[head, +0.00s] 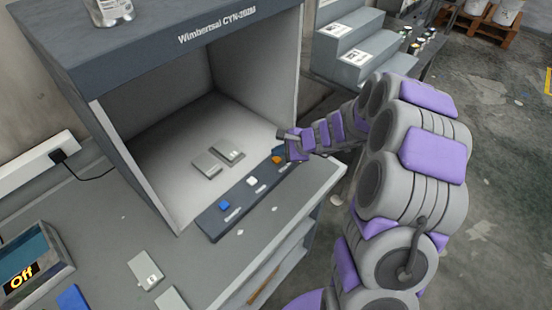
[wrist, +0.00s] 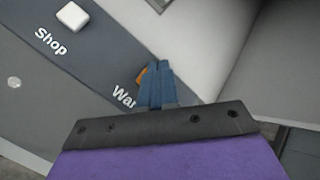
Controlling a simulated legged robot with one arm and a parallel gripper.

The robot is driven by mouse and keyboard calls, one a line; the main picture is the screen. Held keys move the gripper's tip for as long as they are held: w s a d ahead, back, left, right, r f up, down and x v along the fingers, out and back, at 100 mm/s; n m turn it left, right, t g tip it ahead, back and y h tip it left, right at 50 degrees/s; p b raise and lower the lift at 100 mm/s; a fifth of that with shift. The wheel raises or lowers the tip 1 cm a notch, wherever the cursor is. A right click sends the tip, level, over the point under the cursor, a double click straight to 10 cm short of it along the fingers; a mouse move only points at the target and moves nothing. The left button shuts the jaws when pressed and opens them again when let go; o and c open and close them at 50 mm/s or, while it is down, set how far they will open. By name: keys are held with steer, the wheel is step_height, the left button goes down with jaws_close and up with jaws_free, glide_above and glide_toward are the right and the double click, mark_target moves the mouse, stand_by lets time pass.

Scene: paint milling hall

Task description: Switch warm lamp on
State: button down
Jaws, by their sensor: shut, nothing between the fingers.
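The light booth (head: 258,40) is a grey box with an open front and a dark control strip (head: 210,222) along its front edge. The strip holds a blue button (head: 223,204), a white button (head: 251,181) and an orange button (head: 277,159). In the wrist view the orange button (wrist: 140,76) is partly hidden behind my fingers, beside lettering that begins "Wa". My gripper (head: 288,150) is shut and empty, its fingertips (wrist: 157,66) right at the orange button. I cannot tell whether they touch it. The booth interior looks pale and evenly lit.
A display (head: 30,268) at the lower left reads "Off". Two grey panels (head: 207,165) lie inside the booth. Light cards (head: 147,270) lie on the bench. Grey steps (head: 345,45) stand behind my arm. The white button (wrist: 72,17) labelled "Shop" lies left of my fingers.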

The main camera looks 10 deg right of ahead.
mark_target(279, 161)
steer(key=shift+f, duration=0.15)
steer(key=shift+f, duration=0.2)
steer(key=shift+f+b, duration=0.45)
stand_by(0.6)
steer(key=shift+r, duration=0.15)
steer(key=shift+r+p, duration=0.75)
steer(key=shift+p, duration=0.1)
step_height(279, 161, up, 6)
steer(key=p, duration=0.5)
stand_by(0.4)
